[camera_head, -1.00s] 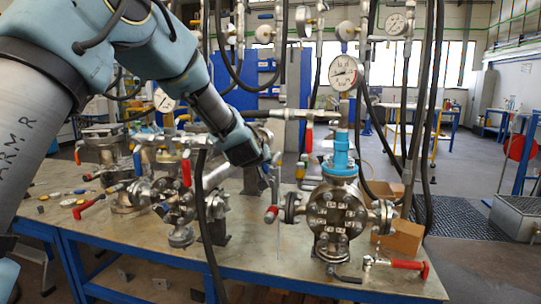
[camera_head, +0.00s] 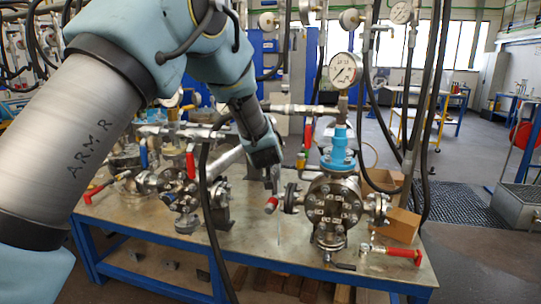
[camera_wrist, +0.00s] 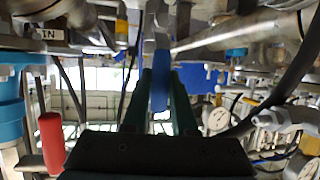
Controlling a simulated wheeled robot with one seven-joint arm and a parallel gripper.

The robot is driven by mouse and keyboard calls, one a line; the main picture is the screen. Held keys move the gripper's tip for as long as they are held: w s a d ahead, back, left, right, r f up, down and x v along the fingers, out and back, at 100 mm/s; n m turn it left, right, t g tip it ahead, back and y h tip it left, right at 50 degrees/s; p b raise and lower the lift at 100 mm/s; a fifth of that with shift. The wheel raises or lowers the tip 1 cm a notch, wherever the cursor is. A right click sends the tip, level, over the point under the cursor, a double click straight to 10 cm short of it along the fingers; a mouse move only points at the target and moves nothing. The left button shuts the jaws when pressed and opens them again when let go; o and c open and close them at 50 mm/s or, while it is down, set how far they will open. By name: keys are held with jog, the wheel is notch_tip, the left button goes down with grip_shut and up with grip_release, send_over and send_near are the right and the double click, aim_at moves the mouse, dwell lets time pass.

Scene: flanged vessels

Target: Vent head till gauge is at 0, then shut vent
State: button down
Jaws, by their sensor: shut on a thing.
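The vessel (camera_head: 333,211) with a bolted flange and a blue neck (camera_head: 340,150) stands at the right of the bench. A round white-faced gauge (camera_head: 345,70) sits above it; its dial is too small to read surely. My gripper (camera_head: 272,180) points down just left of the vessel, over a red-ended handle (camera_head: 271,205). In the wrist view my gripper (camera_wrist: 159,95) is shut on a blue lever (camera_wrist: 159,82). A red handle (camera_wrist: 52,140) shows at the left there, beside the fingers and apart from them. The lever's valve body is partly hidden.
A red-handled lever (camera_head: 403,252) and a black lever (camera_head: 343,266) are low at the vessel's front. A cardboard box (camera_head: 401,226) is at its right. Other piped vessels (camera_head: 190,185) crowd the left. A black hose (camera_head: 208,210) hangs in front of the bench (camera_head: 270,258).

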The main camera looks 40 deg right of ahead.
jog(key=shift+s, duration=0.1)
jog(key=c, duration=0.7)
grip_release()
jog(key=b+v, duration=0.3)
jog(key=v, duration=0.7)
jog(key=shift+s+a+r, duration=0.1)
jog(key=shift+s+a, duration=0.1)
jog(key=shift+s, duration=0.05)
jog(key=shift+w, duration=0.1)
